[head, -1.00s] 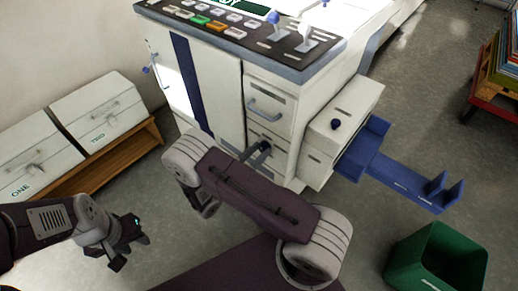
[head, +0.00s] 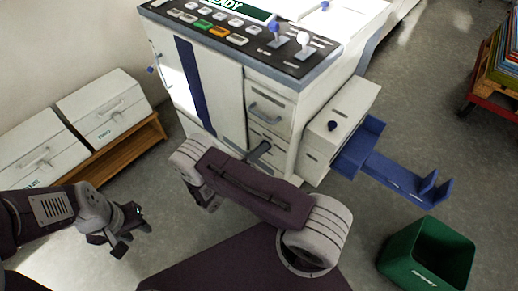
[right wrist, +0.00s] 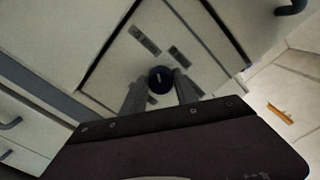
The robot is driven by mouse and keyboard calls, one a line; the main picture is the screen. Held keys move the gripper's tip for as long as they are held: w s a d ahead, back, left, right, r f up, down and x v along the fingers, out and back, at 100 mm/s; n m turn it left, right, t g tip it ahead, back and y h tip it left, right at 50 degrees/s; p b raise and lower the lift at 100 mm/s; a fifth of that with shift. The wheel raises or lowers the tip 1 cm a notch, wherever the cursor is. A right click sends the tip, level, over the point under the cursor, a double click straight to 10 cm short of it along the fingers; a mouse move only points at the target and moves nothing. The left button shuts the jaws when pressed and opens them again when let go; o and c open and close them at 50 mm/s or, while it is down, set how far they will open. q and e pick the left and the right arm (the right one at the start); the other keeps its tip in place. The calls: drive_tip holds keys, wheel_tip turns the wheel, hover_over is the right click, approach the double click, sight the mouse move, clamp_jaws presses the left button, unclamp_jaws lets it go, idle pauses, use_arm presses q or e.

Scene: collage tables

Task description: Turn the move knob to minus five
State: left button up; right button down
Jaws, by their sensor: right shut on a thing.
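The right wrist view shows a dark round knob (right wrist: 160,80) on a pale panel, below two small label plates. My right gripper (right wrist: 160,92) is shut on this knob, one grey finger on each side. I cannot read the plates or the knob's setting. In the head view the knob is hidden and my right arm reaches to the lower front of the white machine (head: 218,90); its fingers are not clear there. My left gripper (head: 130,232) hangs empty at the lower left with its fingers apart, away from the machine.
The machine's top has a button panel (head: 225,35) and two levers. A blue tray (head: 395,178) sticks out at its right. A green bin (head: 428,255) stands at the lower right. White drawer boxes (head: 105,105) rest on a wooden bench (head: 125,150) at the left.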

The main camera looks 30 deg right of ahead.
drive_tip(key=shift+n, duration=0.5)
drive_tip(key=c, duration=1)
unclamp_jaws()
drive_tip(key=shift+o, duration=0.2)
drive_tip(key=shift+a, duration=0.1)
drive_tip(key=v, duration=0.9)
drive_tip(key=shift+p, duration=0.45)
